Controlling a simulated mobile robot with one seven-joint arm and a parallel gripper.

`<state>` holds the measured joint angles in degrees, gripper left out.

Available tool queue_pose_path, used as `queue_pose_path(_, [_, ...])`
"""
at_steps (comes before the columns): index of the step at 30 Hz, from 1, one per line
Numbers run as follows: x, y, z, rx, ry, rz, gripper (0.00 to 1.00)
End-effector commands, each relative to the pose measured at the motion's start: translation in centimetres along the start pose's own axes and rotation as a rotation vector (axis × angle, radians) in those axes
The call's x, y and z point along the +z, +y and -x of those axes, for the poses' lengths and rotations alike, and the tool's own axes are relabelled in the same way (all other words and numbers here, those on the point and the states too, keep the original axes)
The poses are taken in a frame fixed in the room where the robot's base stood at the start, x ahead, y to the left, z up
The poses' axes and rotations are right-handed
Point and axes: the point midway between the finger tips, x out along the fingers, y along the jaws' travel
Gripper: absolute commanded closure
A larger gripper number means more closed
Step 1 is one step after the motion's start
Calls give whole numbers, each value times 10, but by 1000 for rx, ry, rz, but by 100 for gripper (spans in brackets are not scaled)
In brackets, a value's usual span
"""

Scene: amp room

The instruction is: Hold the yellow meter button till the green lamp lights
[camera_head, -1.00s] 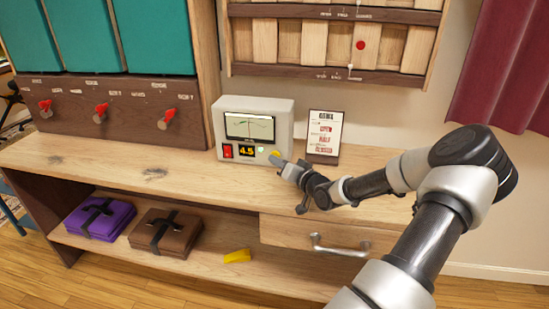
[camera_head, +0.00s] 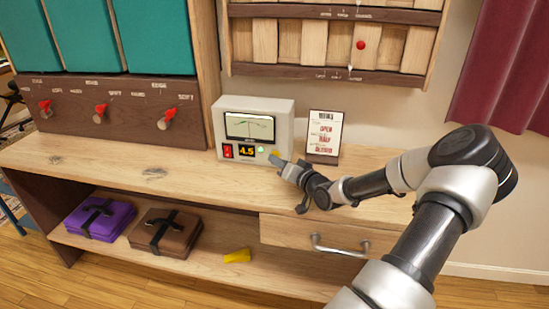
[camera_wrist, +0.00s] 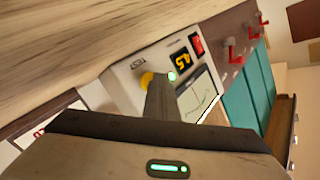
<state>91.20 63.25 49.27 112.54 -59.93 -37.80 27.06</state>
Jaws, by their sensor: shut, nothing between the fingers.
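The white meter (camera_head: 283,112) stands on the bench and also shows tilted in the wrist view (camera_wrist: 122,78). Its yellow button (camera_wrist: 147,79) sits low on the front, by the word TEST. My gripper (camera_head: 277,161) is shut and empty, with its fingertips (camera_wrist: 157,84) at the button, seemingly touching it and covering part of it. How far the button is pushed in is hidden. The small round lamp (camera_head: 261,149) beside the button looks lit pale green; it glows green in the wrist view too (camera_wrist: 172,76). The meter's display (camera_head: 246,150) reads 4.5.
A red switch (camera_head: 227,151) is left of the display. A printed card (camera_head: 324,132) stands right of the meter, near my gripper. A drawer handle (camera_head: 340,246) juts out below the arm. The bench top left of the meter is clear.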

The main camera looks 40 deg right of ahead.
Motion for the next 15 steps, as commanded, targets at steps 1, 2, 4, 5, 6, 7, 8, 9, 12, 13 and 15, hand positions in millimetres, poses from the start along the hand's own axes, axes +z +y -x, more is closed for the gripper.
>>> queue_pose_path(1, [0, 8, 1, 10, 2, 10, 100])
queue_pose_path(2, [0, 8, 1, 10, 2, 10, 100])
queue_pose_path(4, [0, 8, 1, 10, 2, 10, 100])
queue_pose_path(5, [0, 8, 1, 10, 2, 10, 100])
queue_pose_path(6, [0, 8, 1, 10, 2, 10, 100])
queue_pose_path(7, [0, 8, 1, 10, 2, 10, 100])
queue_pose_path(8, [0, 8, 1, 10, 2, 10, 100])
queue_pose_path(9, [1, 8, 1, 10, 2, 9, 100])
queue_pose_path(12, [1, 7, 2, 10, 2, 10, 100])
queue_pose_path(13, [2, 7, 2, 10, 2, 10, 100])
queue_pose_path(15, [4, 6, 4, 10, 1, 10, 100])
